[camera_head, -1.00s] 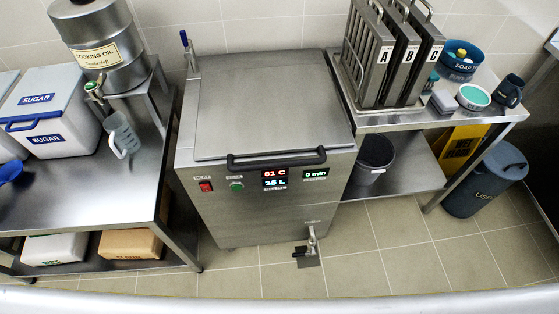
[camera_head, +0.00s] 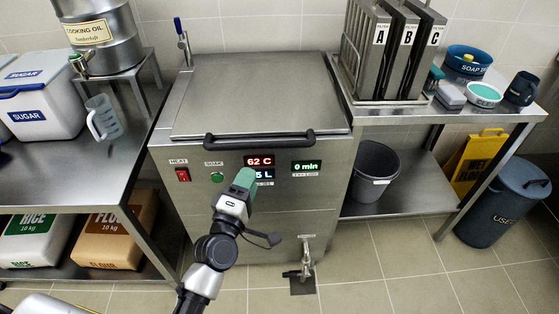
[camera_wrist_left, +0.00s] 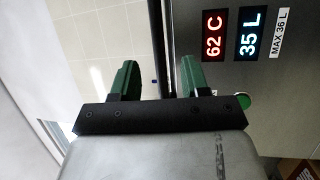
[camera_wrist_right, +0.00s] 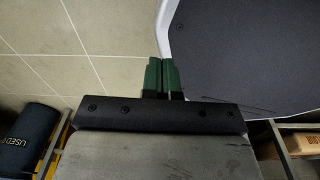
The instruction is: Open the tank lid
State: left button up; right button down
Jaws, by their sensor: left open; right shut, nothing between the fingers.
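The tank (camera_head: 258,225) is a steel box with a flat lid (camera_head: 262,95), lying closed on its top. A black bar handle (camera_head: 258,140) runs along the lid's front edge. My left gripper (camera_head: 246,180) is in front of the tank's front panel, below the handle in the picture, covering part of the lower display. In the left wrist view its green fingers (camera_wrist_left: 158,78) are apart and empty. A dark bar, apparently the handle (camera_wrist_left: 157,35), shows beyond the gap between them. My right gripper (camera_wrist_right: 161,76) is shut and empty, over the floor tiles, and not seen in the head view.
A steel table with a sugar bin (camera_head: 38,92) and jug (camera_head: 103,118) stands left. A shelf with filter plates (camera_head: 385,55) and soap items stands right. A drain tap (camera_head: 306,262) juts from the tank's lower front. The floor (camera_head: 400,265) in front is clear.

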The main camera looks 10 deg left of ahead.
aim_at(264, 146)
pick_arm(q)
jog(key=x, duration=1.1)
jog(key=shift+s+a+r+p, duration=0.1)
jog(key=shift+r+p, duration=0.1)
jog(key=shift+p, duration=0.2)
grip_shut()
